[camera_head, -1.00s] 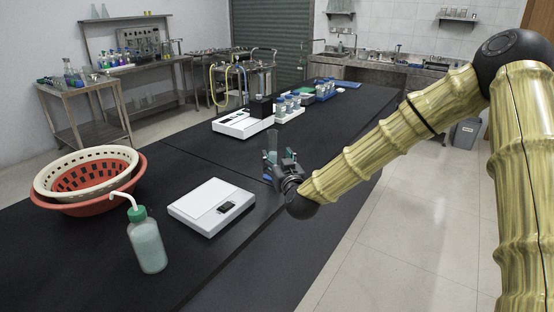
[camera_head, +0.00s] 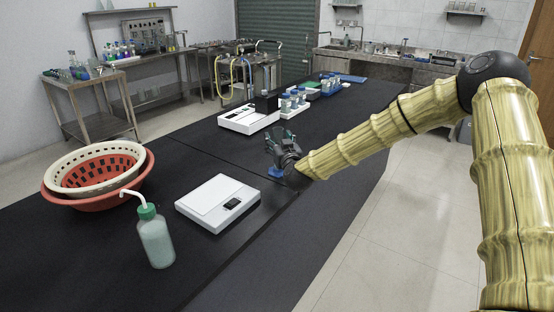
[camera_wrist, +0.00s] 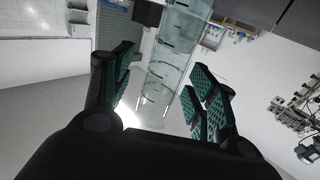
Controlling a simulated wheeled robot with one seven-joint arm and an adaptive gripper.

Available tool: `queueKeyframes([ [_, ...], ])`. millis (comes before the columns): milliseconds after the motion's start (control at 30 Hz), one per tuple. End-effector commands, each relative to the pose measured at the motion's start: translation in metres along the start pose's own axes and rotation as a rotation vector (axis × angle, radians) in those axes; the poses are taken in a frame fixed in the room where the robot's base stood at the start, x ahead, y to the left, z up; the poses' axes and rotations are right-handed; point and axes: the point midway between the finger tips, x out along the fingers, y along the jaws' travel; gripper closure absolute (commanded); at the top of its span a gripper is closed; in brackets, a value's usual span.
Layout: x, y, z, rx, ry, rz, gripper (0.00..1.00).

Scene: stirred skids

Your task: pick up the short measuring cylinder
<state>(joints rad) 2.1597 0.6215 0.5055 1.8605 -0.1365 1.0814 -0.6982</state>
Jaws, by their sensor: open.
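The short measuring cylinder stands on the black bench, past the white scale; in the head view its blue base (camera_head: 276,172) shows just below my gripper (camera_head: 283,148), which hides most of its body. In the wrist view the clear cylinder (camera_wrist: 172,48) with dark marks runs down from the top edge into the gap between the fingers. My gripper (camera_wrist: 163,68) is open, with green-padded fingers on either side of the cylinder. I cannot tell whether a pad touches it.
A white scale (camera_head: 212,200) lies nearer on the bench, with a green-capped wash bottle (camera_head: 156,240) and a red basin (camera_head: 100,196) holding a cream basket. Another white instrument (camera_head: 248,119) and a rack of blue-capped bottles (camera_head: 292,104) stand farther back. Bench around the base is clear.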

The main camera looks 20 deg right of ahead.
Motion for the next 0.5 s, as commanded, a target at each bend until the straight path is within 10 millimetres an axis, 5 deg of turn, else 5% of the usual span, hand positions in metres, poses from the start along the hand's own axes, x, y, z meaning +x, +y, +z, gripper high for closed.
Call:
queueKeyframes([
  [267, 0.0022, -0.0005, 0.0003, 0.000, 0.000, -0.001, 0.42],
  [500, 0.0022, -0.0012, 0.0001, 0.000, 0.000, -0.002, 0.86],
])
